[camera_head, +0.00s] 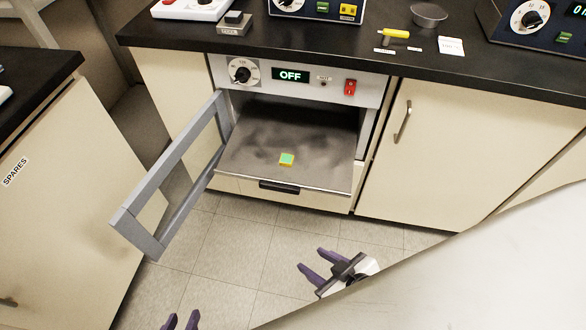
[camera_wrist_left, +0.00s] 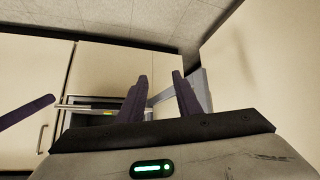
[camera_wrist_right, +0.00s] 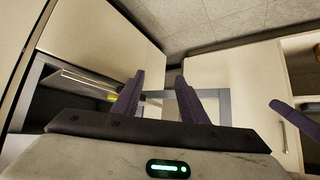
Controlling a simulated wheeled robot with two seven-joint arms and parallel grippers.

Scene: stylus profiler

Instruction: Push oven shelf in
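The oven shelf (camera_head: 245,158) is a grey metal plate that sticks out of the front of the oven (camera_head: 300,85) under the bench. The shelf's edge also shows in the left wrist view (camera_wrist_left: 88,107) and the right wrist view (camera_wrist_right: 85,79). The oven door (camera_head: 165,165), a grey frame, stands open to the left. My left gripper (camera_head: 181,320) is open and empty, low at the bottom edge. My right gripper (camera_head: 311,258) is open and empty, in front of and below the shelf, apart from it.
A drawer handle (camera_head: 279,187) is below the shelf. A closed cabinet (camera_head: 450,150) stands right of the oven, and a SPARES cabinet (camera_head: 50,170) on the left. The black benchtop (camera_head: 300,35) carries instruments, a yellow tool (camera_head: 394,33) and a dish (camera_head: 429,12). The tiled floor (camera_head: 225,250) in front is clear.

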